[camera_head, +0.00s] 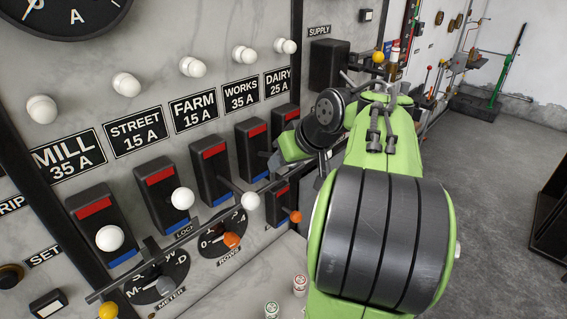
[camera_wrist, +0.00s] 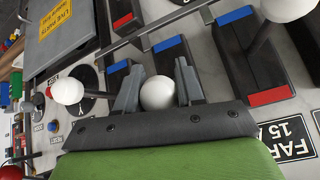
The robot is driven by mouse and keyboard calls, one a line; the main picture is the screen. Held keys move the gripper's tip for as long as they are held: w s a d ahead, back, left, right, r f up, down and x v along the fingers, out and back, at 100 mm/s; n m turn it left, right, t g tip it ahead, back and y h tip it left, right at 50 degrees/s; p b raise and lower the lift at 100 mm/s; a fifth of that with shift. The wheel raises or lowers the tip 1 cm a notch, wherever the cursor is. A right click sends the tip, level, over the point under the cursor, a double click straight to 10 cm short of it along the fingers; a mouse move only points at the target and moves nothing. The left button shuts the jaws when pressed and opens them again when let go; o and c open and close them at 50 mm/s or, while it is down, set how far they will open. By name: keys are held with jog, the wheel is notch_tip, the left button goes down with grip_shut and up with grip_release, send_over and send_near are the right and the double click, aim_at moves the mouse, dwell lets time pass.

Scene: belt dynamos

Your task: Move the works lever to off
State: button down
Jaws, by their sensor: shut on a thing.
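In the wrist view, my gripper (camera_wrist: 158,86) has its two grey fingers on either side of a white ball knob, the works lever knob (camera_wrist: 157,95), and is shut on it. The works switch box (camera_head: 252,148) is black with a red band and a blue band, under the WORKS 35 A label (camera_head: 241,94) in the head view. My green arm reaches in from the right there, and the works knob is hidden. How far the lever is tilted is hard to tell.
The farm lever knob (camera_head: 250,201) and street lever knob (camera_head: 182,198) stand out to the left. The dairy lever knob (camera_wrist: 67,91) is just left of my fingers in the wrist view. A long bar (camera_head: 205,228) runs below the switches. Open floor (camera_head: 500,150) lies right.

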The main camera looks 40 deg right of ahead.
jog(key=f+t+b, duration=0.2)
jog(key=f+b, duration=0.1)
jog(key=shift+s+f+b, duration=0.15)
jog(key=shift+s+b, duration=0.05)
jog(key=shift+b, duration=0.15)
dwell(0.4)
jog(key=c, duration=0.7)
grip_release()
jog(key=shift+w, duration=0.1)
